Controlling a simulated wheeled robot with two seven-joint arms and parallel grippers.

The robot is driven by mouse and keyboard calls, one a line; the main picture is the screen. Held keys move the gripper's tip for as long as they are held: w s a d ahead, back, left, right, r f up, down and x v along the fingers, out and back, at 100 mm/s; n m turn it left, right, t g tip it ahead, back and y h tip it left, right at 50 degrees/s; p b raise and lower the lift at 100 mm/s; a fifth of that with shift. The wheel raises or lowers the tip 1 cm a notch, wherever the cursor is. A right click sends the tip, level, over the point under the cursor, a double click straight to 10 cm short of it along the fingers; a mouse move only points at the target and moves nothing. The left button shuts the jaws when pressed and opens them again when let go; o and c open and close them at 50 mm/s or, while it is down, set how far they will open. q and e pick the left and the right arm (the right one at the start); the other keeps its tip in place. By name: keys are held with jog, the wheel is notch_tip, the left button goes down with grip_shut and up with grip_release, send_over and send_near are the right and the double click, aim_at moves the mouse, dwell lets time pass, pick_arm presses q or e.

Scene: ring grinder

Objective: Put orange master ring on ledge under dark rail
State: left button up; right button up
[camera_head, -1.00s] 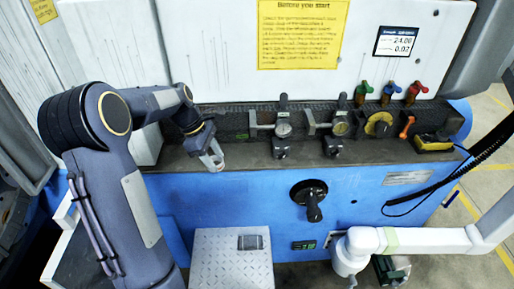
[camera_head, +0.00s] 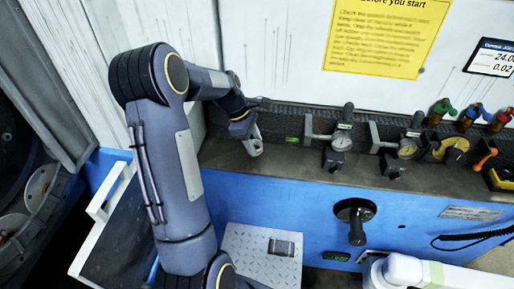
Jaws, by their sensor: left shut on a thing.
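My left gripper (camera_head: 254,146) hangs over the ledge (camera_head: 285,160) at its left part, in front of the dark rail (camera_head: 285,118). The gripper is small and grey in the head view. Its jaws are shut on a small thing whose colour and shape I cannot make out. My right gripper is not in view.
Two dial gauges (camera_head: 341,143) stand on the ledge right of the gripper. Farther right are a yellow disc (camera_head: 457,146) and an orange part (camera_head: 485,159). A black crank (camera_head: 356,218) sticks out of the blue front.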

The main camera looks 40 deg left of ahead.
pick_arm(q)
jog(key=shift+f, duration=1.7)
jog(key=shift+f, duration=0.15)
jog(key=o, duration=1)
jog(key=shift+o, duration=0.2)
